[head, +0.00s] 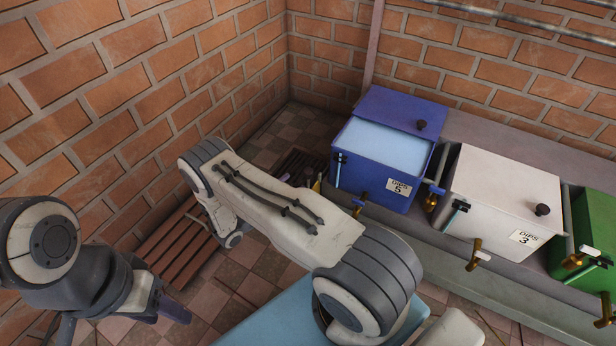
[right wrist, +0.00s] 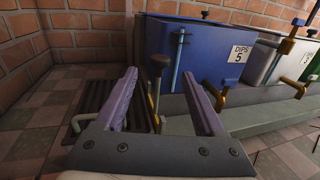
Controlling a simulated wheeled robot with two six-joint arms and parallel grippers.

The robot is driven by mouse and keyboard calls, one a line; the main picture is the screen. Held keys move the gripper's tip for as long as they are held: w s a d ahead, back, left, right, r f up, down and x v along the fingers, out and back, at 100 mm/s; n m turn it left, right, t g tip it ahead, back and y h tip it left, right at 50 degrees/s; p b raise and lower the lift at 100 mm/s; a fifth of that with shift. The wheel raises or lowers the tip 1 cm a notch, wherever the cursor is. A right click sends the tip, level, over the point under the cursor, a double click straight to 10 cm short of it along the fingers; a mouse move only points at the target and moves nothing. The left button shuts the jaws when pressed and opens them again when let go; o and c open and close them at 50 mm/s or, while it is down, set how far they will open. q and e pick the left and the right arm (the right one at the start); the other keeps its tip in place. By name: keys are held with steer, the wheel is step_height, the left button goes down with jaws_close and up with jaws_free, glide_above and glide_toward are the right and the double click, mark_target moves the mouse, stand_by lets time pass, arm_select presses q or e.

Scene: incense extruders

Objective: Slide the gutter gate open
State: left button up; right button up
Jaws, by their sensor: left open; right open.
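A dark round knob on a thin upright rod (right wrist: 158,65), which looks like the gutter gate's handle, stands at the left end of the grey gutter (right wrist: 255,120). My right gripper (right wrist: 159,76) is open, with its two purple fingers on either side of the knob in the picture; I cannot tell if they touch it. The gate's plate is not clearly seen. In the head view my right arm covers most of that spot, and the gutter (head: 440,255) runs along the front of the bins. My left gripper (head: 150,308) is open and empty at the lower left.
A blue bin marked DIPS 5 (head: 372,165), a white bin marked DIPS 3 (head: 500,190) and a green bin (head: 590,235) stand behind the gutter, with taps in front. A dark slatted grate (right wrist: 95,105) lies left of the gutter's end. Brick walls close the corner.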

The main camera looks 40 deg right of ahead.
mark_target(305, 175)
steer(key=d+b, duration=0.1)
steer(key=d, duration=0.3)
steer(key=w+d+b, duration=0.1)
steer(key=d, duration=0.2)
steer(key=shift+f+b, duration=0.15)
steer(key=shift+b, duration=0.2)
steer(key=shift+d, duration=0.45)
steer(key=shift+c, duration=0.3)
jaws_close()
